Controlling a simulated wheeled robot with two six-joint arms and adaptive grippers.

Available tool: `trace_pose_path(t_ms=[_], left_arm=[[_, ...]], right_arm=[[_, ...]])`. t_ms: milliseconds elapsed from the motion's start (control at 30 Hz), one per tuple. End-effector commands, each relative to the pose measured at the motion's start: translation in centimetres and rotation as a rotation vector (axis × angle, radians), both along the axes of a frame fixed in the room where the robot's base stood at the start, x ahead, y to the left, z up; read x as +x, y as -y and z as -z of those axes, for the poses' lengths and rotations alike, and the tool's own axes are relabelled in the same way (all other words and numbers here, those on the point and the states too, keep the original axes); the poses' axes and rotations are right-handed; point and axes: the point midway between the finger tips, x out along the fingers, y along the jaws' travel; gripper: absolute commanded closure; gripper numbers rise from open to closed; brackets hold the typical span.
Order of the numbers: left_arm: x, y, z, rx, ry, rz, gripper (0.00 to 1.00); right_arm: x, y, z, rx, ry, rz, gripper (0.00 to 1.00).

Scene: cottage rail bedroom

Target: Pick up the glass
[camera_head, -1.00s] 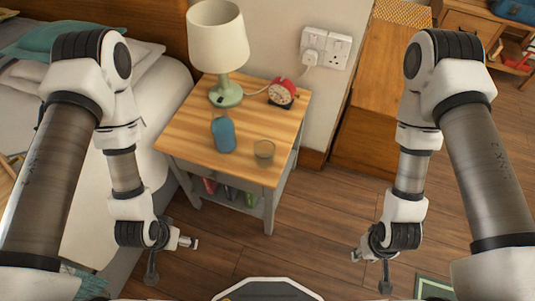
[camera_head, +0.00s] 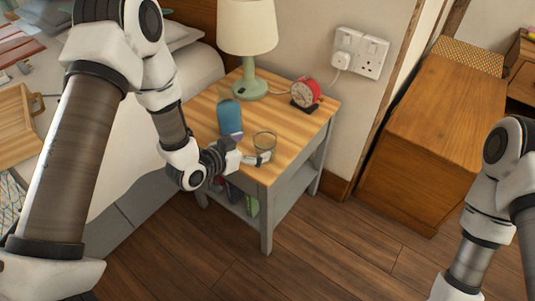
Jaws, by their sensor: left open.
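The clear glass (camera_head: 265,142) stands upright near the front right corner of the wooden-topped bedside table (camera_head: 302,128). My left gripper (camera_head: 247,152) is open at the table's front edge, just left of and in front of the glass. One finger reaches close to the glass's base; I cannot tell whether it touches. The gripper holds nothing. My right arm shows at the lower right, but its gripper is out of the picture.
A blue bottle (camera_head: 230,118) stands just behind my left gripper, close to the glass. A lamp (camera_head: 248,35) and a red alarm clock (camera_head: 305,92) stand farther back.

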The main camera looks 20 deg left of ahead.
Motion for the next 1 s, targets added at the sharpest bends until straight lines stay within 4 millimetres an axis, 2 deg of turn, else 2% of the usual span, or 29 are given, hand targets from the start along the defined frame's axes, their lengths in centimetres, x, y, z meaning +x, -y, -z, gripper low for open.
trace_pose_path(t_ms=[200, 300, 533, 567, 700, 767, 1000], left_arm=[[2.6, 1.8, 2.0, 0.002, -0.001, 0.003, 0.06], [3.8, 2.3, 2.4, 0.001, -0.002, 0.001, 0.06], [4.2, 2.4, 2.5, 0.000, -0.004, -0.001, 0.06], [4.2, 2.4, 2.5, 0.000, -0.004, -0.001, 0.09], [4.1, 2.4, 2.5, 0.000, -0.004, -0.001, 0.59], [4.1, 2.4, 2.5, 0.000, -0.004, -0.001, 0.77], [4.1, 2.4, 2.5, 0.000, -0.004, -0.001, 0.78]], right_arm=[[0.0, 0.0, 0.7, 0.000, -0.001, 0.001, 0.63], [0.0, 0.0, 0.8, 0.000, -0.001, 0.001, 0.63], [0.0, 0.0, 0.8, 0.000, -0.001, 0.001, 0.63], [0.0, 0.0, 0.8, 0.000, -0.001, 0.001, 0.63], [0.0, 0.0, 0.8, 0.000, -0.001, 0.001, 0.63], [0.0, 0.0, 0.8, 0.000, -0.001, 0.001, 0.63], [0.0, 0.0, 0.8, 0.000, -0.001, 0.001, 0.63]])
